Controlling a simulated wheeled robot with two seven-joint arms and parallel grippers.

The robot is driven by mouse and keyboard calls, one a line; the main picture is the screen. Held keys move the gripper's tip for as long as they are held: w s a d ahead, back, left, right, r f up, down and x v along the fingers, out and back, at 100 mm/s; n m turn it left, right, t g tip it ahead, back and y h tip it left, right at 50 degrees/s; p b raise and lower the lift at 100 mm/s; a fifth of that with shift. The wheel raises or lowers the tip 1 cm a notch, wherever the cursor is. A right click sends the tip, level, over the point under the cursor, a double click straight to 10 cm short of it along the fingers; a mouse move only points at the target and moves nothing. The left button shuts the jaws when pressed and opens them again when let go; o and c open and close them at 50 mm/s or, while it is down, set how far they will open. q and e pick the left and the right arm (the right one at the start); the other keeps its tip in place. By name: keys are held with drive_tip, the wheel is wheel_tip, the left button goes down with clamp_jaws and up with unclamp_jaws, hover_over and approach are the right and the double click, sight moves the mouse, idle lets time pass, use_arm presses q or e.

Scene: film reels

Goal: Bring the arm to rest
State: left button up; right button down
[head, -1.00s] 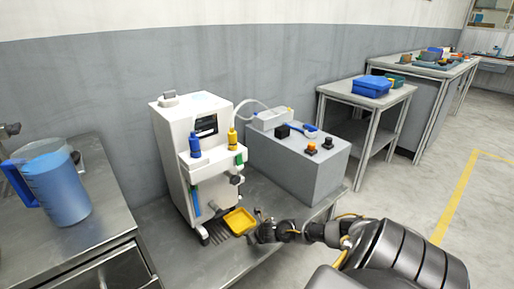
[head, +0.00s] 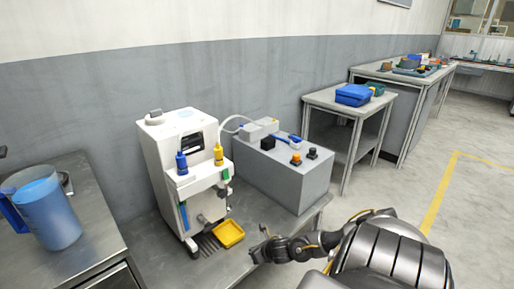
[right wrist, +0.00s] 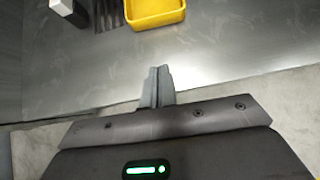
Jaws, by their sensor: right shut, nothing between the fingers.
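My right arm comes in from the lower right of the head view. Its gripper (head: 256,248) is over the front edge of the metal table (head: 190,265), in front of the yellow tray. In the right wrist view the two fingers (right wrist: 157,85) are together and hold nothing. They point toward the table, apart from the yellow tray (right wrist: 155,10). My left gripper is in neither view.
A white machine (head: 165,165) with a blue and a yellow bottle stands on the table. The yellow tray (head: 229,233) is at its foot. A grey box (head: 285,180) with knobs is to its right. A blue pitcher (head: 48,212) stands at left. Floor at right is clear.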

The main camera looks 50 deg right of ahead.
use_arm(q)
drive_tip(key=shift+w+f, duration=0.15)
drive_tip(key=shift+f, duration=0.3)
use_arm(e)
drive_tip(key=shift+s+a+r, duration=0.1)
drive_tip(key=shift+s+r, duration=0.35)
drive_tip(key=shift+s, duration=0.05)
